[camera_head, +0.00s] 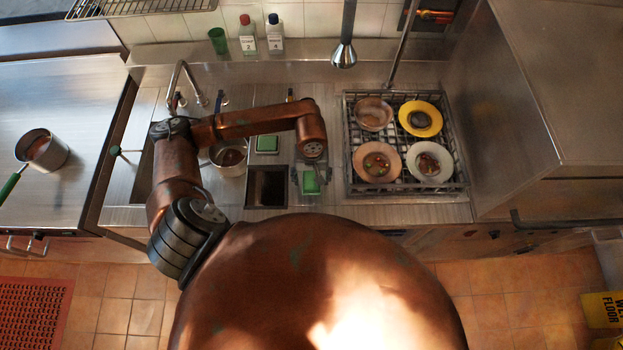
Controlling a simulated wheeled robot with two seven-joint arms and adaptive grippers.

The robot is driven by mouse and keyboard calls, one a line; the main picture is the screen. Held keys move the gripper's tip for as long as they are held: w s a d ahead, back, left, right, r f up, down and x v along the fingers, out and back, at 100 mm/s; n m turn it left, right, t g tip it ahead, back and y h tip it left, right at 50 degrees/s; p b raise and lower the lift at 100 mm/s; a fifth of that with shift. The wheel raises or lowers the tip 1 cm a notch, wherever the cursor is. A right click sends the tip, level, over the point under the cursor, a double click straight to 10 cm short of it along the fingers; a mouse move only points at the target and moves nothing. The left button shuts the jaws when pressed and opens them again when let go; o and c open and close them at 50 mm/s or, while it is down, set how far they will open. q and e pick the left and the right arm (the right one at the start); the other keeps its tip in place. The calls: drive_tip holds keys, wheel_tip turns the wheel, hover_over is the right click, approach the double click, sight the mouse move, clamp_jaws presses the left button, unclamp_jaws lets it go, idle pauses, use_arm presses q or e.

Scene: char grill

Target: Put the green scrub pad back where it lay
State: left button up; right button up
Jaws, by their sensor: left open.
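A green scrub pad (310,183) shows at my left gripper (308,178), to the right of a dark square opening in the counter. The gripper points down and is open; I cannot tell whether its fingers touch the pad. A second green pad (267,143) lies in a small light holder behind that opening. My right gripper is out of view.
A rack (350,140) with several bowls and plates stands to the right, below a hanging sprayer (345,52). A metal pot (230,157) is left of the dark opening (267,186). Two bottles (248,36) and a green cup (218,40) stand at the back.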

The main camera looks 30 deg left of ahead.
sight(312, 180)
use_arm(q)
wheel_tip(312, 180, up, 11)
drive_tip(key=b, duration=0.1)
drive_tip(key=shift+b, duration=0.35)
idle(0.4)
